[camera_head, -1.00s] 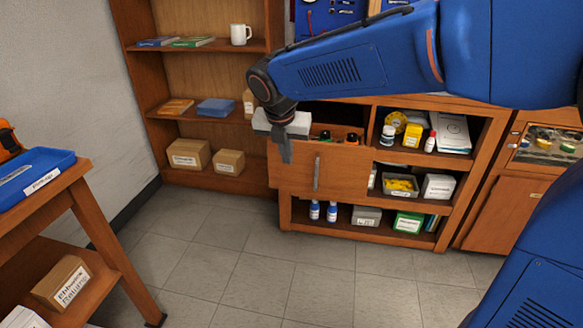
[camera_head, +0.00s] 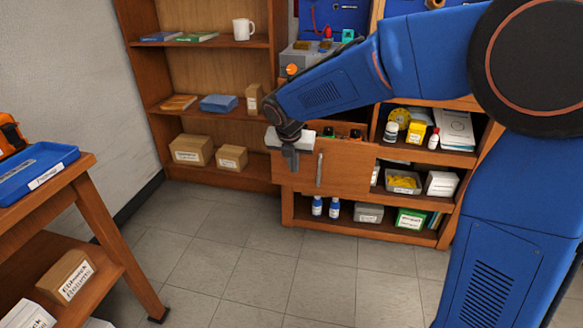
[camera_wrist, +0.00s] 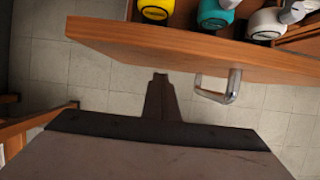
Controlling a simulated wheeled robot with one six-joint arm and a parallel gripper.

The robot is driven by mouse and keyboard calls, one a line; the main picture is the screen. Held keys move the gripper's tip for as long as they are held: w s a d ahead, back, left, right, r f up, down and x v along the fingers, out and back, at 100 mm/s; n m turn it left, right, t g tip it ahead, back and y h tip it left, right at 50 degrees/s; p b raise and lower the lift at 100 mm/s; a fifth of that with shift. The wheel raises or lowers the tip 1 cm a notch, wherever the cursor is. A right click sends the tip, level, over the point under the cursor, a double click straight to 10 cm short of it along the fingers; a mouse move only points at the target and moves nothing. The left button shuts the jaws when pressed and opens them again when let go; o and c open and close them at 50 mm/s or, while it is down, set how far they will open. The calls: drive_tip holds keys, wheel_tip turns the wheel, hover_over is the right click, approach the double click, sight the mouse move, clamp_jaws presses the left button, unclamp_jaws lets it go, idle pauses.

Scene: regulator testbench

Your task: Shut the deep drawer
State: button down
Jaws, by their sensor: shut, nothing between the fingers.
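The deep drawer (camera_head: 350,176) is a wooden drawer in the low cabinet, pulled out, with its front standing forward of the shelves. Its upright metal handle (camera_head: 320,170) shows too in the wrist view (camera_wrist: 228,92). My gripper (camera_head: 290,160) is shut and empty, pointing down by the left end of the drawer front. In the wrist view the fingers (camera_wrist: 160,82) lie just outside the drawer's front board (camera_wrist: 180,46), left of the handle. I cannot tell whether they touch it. Yellow, teal and white bottles stand inside the drawer.
Shelves beside the drawer hold bottles and boxes, including a grey bin (camera_head: 403,182). A tall bookcase (camera_head: 205,97) stands behind left. A wooden table (camera_head: 80,215) with a blue tray (camera_head: 35,172) is at the left. The tiled floor (camera_head: 250,265) in front is clear.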

drive_tip(key=shift+w+d, duration=0.1)
drive_tip(key=shift+w, duration=0.3)
